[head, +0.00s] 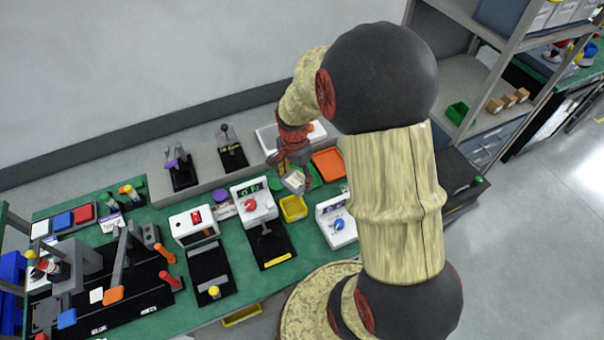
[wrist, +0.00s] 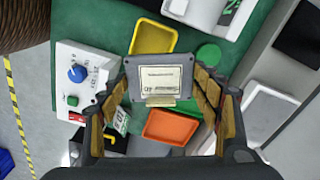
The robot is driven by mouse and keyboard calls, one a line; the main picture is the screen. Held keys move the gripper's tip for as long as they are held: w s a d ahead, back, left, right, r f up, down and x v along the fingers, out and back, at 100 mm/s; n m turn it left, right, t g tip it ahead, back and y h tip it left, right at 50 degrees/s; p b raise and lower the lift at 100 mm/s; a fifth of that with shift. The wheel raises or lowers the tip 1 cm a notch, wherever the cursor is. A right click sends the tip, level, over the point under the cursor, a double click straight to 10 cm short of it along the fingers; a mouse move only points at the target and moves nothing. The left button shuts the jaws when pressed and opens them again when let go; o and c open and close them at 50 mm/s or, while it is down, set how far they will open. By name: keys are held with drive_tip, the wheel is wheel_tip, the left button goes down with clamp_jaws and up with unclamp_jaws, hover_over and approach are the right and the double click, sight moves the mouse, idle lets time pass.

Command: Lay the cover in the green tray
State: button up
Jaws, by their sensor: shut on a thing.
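The cover (wrist: 160,76) is a dark-edged plate with a pale printed label, seen face-on in the wrist view. My gripper (wrist: 156,92) is shut on it, with a finger at each side. In the head view, my gripper (head: 291,166) holds the cover (head: 294,181) above the bench, between the yellow and orange trays. A green edge (head: 315,176) beside the cover looks like the green tray, mostly hidden by the cover and gripper.
The yellow tray (head: 293,208) and orange tray (head: 328,163) look empty. A white box with a blue knob (head: 337,224) and one with a red knob (head: 254,203) stand close by. A green disc (wrist: 209,53) lies near the cover. A green bin (head: 457,112) sits on the shelf.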

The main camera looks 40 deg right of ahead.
drive_tip(key=w+d+f+b, duration=0.1)
drive_tip(key=w+d+f, duration=0.2)
drive_tip(key=d+f, duration=0.1)
drive_tip(key=w+d+f+b, duration=0.1)
drive_tip(key=w+d+f, duration=0.3)
drive_tip(key=shift+w+d+f, duration=0.1)
drive_tip(key=shift+w+f, duration=0.05)
drive_tip(key=shift+w, duration=0.1)
drive_tip(key=shift+w+d+f+b, duration=0.1)
drive_tip(key=shift+d+f+b, duration=0.05)
drive_tip(key=shift+f+b, duration=0.15)
drive_tip(key=shift+w+d+f+b, duration=0.15)
drive_tip(key=shift+f+b, duration=0.15)
drive_tip(key=shift+f, duration=1.3)
drive_tip(key=shift+f, duration=0.1)
drive_tip(key=o, duration=0.8)
drive_tip(key=shift+o, duration=0.4)
